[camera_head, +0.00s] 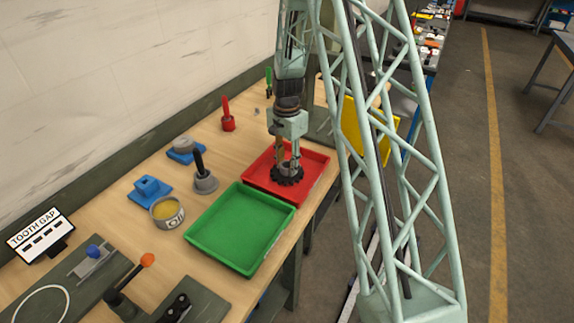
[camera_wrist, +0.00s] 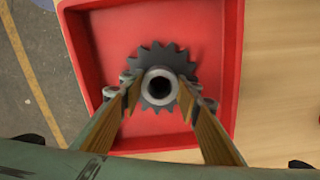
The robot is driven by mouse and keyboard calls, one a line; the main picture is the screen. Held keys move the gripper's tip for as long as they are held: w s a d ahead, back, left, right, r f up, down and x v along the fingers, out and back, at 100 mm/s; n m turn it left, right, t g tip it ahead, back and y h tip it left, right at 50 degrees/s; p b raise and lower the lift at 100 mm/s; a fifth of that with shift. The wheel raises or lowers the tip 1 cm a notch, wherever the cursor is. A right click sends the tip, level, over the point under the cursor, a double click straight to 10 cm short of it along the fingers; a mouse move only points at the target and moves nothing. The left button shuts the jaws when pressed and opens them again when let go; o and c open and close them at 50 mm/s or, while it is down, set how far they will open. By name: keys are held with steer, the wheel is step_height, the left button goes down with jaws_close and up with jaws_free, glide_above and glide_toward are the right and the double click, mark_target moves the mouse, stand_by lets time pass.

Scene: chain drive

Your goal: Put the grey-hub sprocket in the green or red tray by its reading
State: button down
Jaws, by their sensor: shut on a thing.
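The grey-hub sprocket (camera_wrist: 157,60) is dark and toothed, with a lighter grey hub ring around a dark bore. My gripper (camera_wrist: 159,92) is shut on its hub and points straight down. The sprocket is over the red tray (camera_wrist: 88,61), inside its walls in the wrist view. The green tray (camera_head: 240,228) is empty and lies in front of the red one.
A tooth gap sign (camera_head: 40,236) stands at the left. A yellow tin (camera_head: 167,212), a dark-handled tool on a grey base (camera_head: 204,181), blue blocks (camera_head: 150,188) and a red tool (camera_head: 228,118) stand left of the trays. The bench's right edge is close beside the trays.

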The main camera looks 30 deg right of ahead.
mark_target(287, 165)
steer(key=c, duration=2)
jaws_free()
steer(key=shift+f, duration=0.1)
steer(key=shift+r+p, duration=0.55)
steer(key=shift+r, duration=5.6)
